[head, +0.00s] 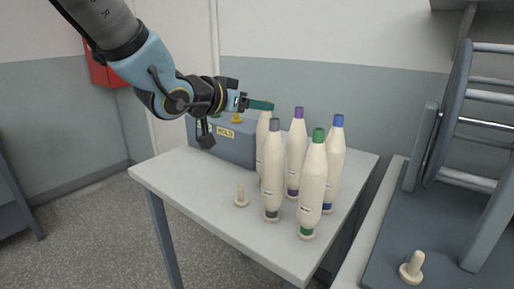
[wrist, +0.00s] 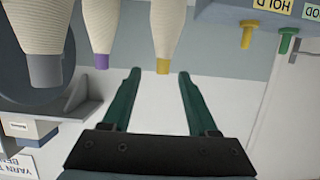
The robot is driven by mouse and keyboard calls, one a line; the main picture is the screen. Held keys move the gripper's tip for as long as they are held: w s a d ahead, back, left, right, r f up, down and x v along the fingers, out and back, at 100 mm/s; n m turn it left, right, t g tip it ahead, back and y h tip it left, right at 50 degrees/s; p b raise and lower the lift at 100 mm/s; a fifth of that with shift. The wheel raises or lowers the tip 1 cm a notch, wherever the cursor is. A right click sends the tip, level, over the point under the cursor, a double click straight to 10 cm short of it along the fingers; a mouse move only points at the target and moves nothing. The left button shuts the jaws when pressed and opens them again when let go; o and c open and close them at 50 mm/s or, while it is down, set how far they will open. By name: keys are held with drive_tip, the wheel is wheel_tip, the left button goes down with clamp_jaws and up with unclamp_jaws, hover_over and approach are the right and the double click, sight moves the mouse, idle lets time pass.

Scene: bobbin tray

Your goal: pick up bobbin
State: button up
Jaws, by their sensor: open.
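Several cream bobbins stand upright on the white table (head: 205,190) in the head view, with grey (head: 273,170), purple (head: 298,150), green (head: 312,190) and blue (head: 334,165) tips. A further bobbin (head: 262,148) stands behind them, its tip hidden by my gripper (head: 262,105). In the wrist view, which is upside down, my open gripper (wrist: 159,75) has its two teal fingers apart. The yellow-tipped bobbin (wrist: 164,30) shows at the gap between the fingertips; whether it is inside is unclear. Purple-tipped (wrist: 101,25) and grey-tipped (wrist: 40,30) bobbins show to its left.
A blue-grey box (head: 228,142) with a HOLD label and yellow knob stands at the table's back left. A framed rack (head: 445,130) and another peg (head: 411,268) are at right. The table's front left is clear.

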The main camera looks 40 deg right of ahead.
drive_tip(key=p+x, duration=0.1)
drive_tip(key=x, duration=0.7)
drive_tip(key=shift+w+p, duration=0.3)
drive_tip(key=shift+p, duration=0.05)
drive_tip(key=shift+d, duration=0.15)
drive_tip(key=shift+c, duration=0.3)
clamp_jaws()
idle(0.7)
